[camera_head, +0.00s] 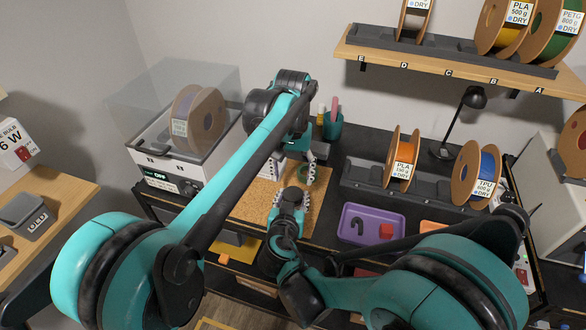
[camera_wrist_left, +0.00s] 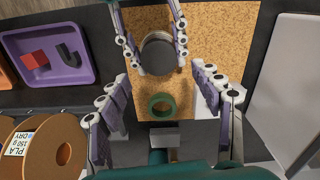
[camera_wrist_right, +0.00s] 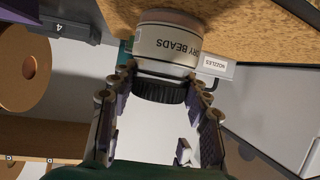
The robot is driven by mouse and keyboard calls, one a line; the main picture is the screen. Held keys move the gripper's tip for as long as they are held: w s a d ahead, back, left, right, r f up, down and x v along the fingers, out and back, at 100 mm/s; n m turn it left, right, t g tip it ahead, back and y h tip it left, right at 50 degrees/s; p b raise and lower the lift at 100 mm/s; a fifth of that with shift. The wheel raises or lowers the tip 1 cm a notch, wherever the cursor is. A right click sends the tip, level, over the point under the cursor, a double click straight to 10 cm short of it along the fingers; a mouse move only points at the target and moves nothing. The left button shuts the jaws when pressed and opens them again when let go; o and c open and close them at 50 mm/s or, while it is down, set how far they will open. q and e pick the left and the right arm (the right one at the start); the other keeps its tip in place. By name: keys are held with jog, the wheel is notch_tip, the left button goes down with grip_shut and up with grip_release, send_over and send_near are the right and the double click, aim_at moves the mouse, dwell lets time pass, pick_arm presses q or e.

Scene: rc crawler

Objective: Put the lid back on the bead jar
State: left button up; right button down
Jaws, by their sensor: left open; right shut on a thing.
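The bead jar (camera_wrist_right: 165,45), with a white "DRY BEADS" label, stands on the cork mat (camera_head: 256,200). The black ridged lid (camera_wrist_right: 160,92) is at the jar's mouth, between the fingers of my right gripper (camera_wrist_right: 158,85), which is shut on it. Whether the lid is fully seated is unclear. In the left wrist view the lid is a dark disc (camera_wrist_left: 158,55) with right gripper fingers on both sides. My left gripper (camera_wrist_left: 160,85) is open and empty above the mat, beyond the jar. In the head view the arms mostly hide the jar.
A green ring (camera_wrist_left: 160,106) lies by the jar, below the left gripper. A purple tray (camera_head: 371,224) with a red block and a dark hook lies to the right. Spools (camera_head: 403,158) stand behind it. A dryer box (camera_head: 185,150) is at the left.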

aim_at(293, 193)
pick_arm(q)
jog(key=n, duration=0.5)
jog(key=shift+r, duration=0.2)
jog(key=n, duration=0.4)
jog(key=shift+r+n, duration=0.2)
jog(key=shift+n, duration=0.2)
jog(key=n, duration=0.4)
jog(key=shift+r+n, duration=0.25)
jog(key=shift+n, duration=0.05)
jog(key=n, duration=0.6)
jog(key=shift+r, duration=0.25)
jog(key=shift+f, duration=0.15)
jog(key=shift+s+f, duration=0.1)
jog(key=shift+f, duration=3.8)
